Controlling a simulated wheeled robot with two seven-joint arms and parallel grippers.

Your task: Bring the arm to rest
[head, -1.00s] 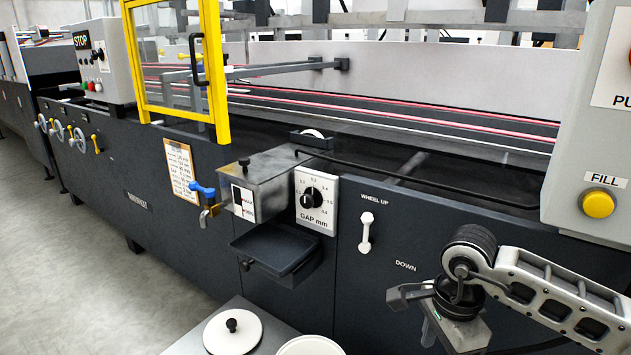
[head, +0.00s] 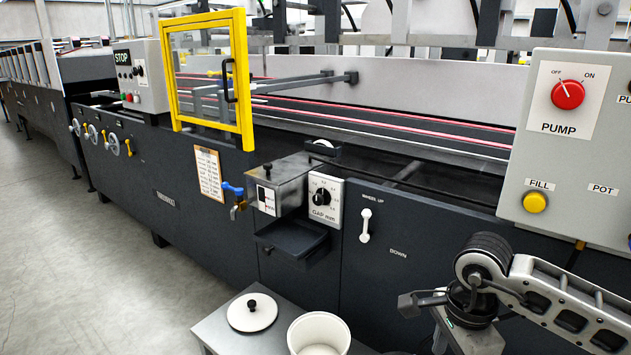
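My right arm comes in from the lower right in the head view. Its wrist and gripper end (head: 445,318) is over the floor side of the machine's front, near the white wheel lever (head: 365,226). The fingertips are not clear at the lower edge, so I cannot tell whether the gripper is open or shut. I see nothing held in it. My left arm and gripper are not in view.
A grey table (head: 215,326) at the bottom carries a white lid (head: 252,312) and an open white pot (head: 318,335). The dark machine (head: 140,195) has a glue box (head: 285,180), a drip tray (head: 290,238), a yellow-framed guard (head: 246,90) and a pump panel (head: 525,150).

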